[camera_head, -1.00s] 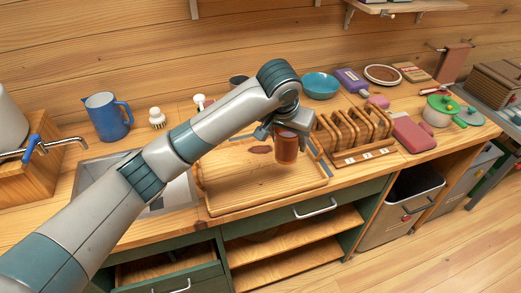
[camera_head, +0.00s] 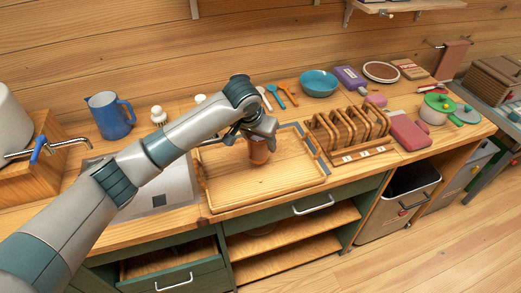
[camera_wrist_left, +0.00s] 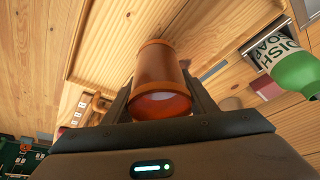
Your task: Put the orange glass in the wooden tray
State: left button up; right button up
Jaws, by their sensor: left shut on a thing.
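The orange glass (camera_head: 258,152) is a brownish-orange cylinder over the back left part of the wooden tray (camera_head: 265,188). My left gripper (camera_head: 255,140) is shut on it from above and behind. I cannot tell whether the base of the glass touches the tray floor. The tray is a shallow rimmed rectangle on the counter and looks otherwise empty. My right gripper is not in view.
A sink (camera_head: 160,190) lies left of the tray, with a blue jug (camera_head: 108,115) behind it. A wooden rack (camera_head: 348,135) stands close at the tray's right. Utensils (camera_head: 281,95) and a blue bowl (camera_head: 319,82) are behind. A dish soap bottle (camera_wrist_left: 285,62) shows in the wrist view.

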aim_at(253, 149)
pick_arm(q)
jog(key=shift+f+p, duration=0.85)
jog(key=shift+f, duration=1.05)
jog(key=shift+f, duration=0.1)
jog(key=o, duration=1.4)
jog(key=shift+s+a+r, duration=0.1)
jog(key=shift+s+r, duration=0.05)
jog(key=shift+r, duration=0.35)
jog(key=b+v, duration=0.3)
jog(key=v, duration=0.8)
jog(key=shift+s, duration=0.1)
